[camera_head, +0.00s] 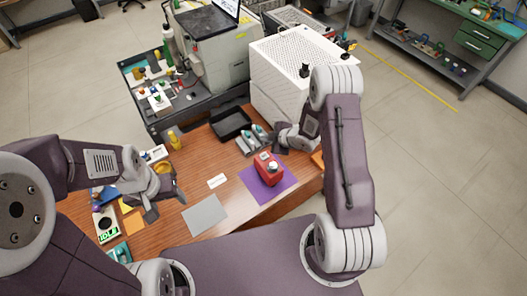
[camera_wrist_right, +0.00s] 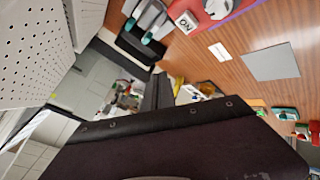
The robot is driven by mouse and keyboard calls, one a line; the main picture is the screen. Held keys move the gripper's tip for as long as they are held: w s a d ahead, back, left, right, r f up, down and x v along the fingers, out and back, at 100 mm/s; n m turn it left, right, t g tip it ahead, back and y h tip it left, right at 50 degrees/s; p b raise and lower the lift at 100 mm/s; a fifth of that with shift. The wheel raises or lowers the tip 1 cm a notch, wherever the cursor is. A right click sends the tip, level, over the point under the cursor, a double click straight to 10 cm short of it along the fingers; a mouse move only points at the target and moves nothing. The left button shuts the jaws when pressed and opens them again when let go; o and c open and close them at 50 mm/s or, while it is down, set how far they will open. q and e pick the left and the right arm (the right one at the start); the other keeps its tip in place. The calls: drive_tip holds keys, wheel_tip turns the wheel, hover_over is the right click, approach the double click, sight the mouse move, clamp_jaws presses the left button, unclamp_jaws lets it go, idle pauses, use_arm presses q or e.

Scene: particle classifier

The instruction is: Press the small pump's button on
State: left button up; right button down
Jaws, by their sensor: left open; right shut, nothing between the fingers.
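A small red device (camera_head: 269,169), which I take for the small pump, stands on a purple mat (camera_head: 287,188). It has a grey round top and a pale label. In the right wrist view the red device (camera_wrist_right: 213,8) is cut off by the top edge, and its white label reads "ON". My right gripper (camera_head: 278,143) is shut and empty above and behind the red device, apart from it. Its dark fingers show in the right wrist view (camera_wrist_right: 157,90). My left gripper (camera_head: 152,204) is open and empty over the left part of the table.
Grey-and-teal items (camera_head: 252,139) and a black tray (camera_head: 231,123) lie behind the red device. A white perforated box (camera_head: 290,70) stands close behind my right gripper. A grey mat (camera_head: 205,215) lies bare in front.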

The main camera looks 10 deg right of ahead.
drive_tip(key=shift+f, duration=0.1)
drive_tip(key=b, duration=0.7)
approach(263, 154)
drive_tip(key=w+a+f, duration=0.1)
drive_tip(key=w+a, duration=0.1)
drive_tip(key=w, duration=0.1)
drive_tip(key=w+a+f, duration=0.1)
drive_tip(key=shift+w+f, duration=0.15)
drive_tip(key=shift+f, duration=0.25)
drive_tip(key=shift+r, duration=0.1)
idle(1.0)
drive_tip(key=shift+f+b, duration=0.4)
drive_tip(key=shift+b, duration=0.1)
drive_tip(key=shift+f+b, duration=0.8)
drive_tip(key=shift+f, duration=0.1)
idle(0.6)
drive_tip(key=shift+r, duration=0.1)
drive_tip(key=shift+r+p, duration=1)
drive_tip(key=shift+r, duration=0.2)
